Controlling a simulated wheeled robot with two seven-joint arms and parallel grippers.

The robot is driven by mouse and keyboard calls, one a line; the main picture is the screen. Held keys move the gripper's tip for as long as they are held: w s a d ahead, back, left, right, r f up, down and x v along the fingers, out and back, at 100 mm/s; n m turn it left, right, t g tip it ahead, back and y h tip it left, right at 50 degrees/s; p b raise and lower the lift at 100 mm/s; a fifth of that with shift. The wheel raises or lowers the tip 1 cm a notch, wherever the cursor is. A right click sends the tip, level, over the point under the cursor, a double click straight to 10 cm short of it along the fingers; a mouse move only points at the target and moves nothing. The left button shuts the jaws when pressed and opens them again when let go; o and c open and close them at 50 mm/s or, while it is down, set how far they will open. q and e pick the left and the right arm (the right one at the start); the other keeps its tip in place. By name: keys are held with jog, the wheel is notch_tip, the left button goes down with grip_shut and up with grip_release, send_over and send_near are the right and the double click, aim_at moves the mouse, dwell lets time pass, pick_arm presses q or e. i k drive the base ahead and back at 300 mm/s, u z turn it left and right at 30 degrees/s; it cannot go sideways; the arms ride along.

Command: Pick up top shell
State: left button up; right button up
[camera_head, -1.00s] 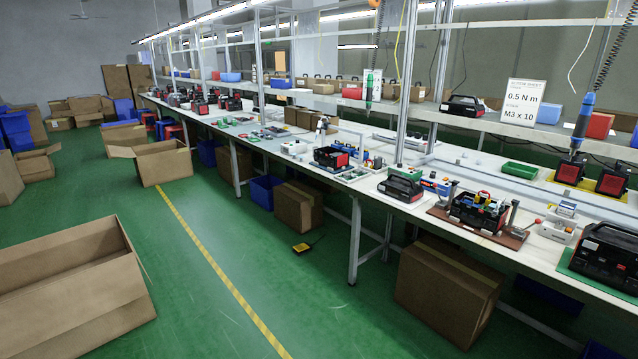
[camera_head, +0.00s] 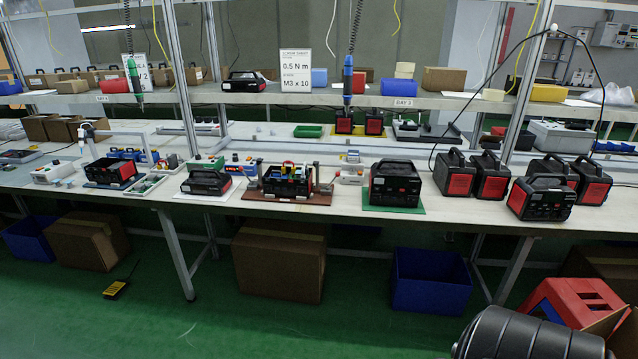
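A black shell with a carrying handle (camera_head: 206,182) lies low on a white sheet on the workbench (camera_head: 400,220), left of the middle; it looks like the top shell. To its right, an opened black unit (camera_head: 287,183) with coloured parts inside sits in a brown fixture (camera_head: 262,199). A closed black unit with a handle (camera_head: 395,185) stands on a green mat (camera_head: 393,208) further right. Neither of my grippers is in view.
Several black and red units (camera_head: 540,198) stand on the right of the bench. A shelf (camera_head: 400,101) runs behind, with upright posts. A cardboard box (camera_head: 278,262) and a blue bin (camera_head: 430,282) stand below. Green floor is open at front left.

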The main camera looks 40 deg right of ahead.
aim_at(202, 181)
jog(key=u, duration=0.15)
jog(key=i, duration=3.7)
jog(key=z, duration=3)
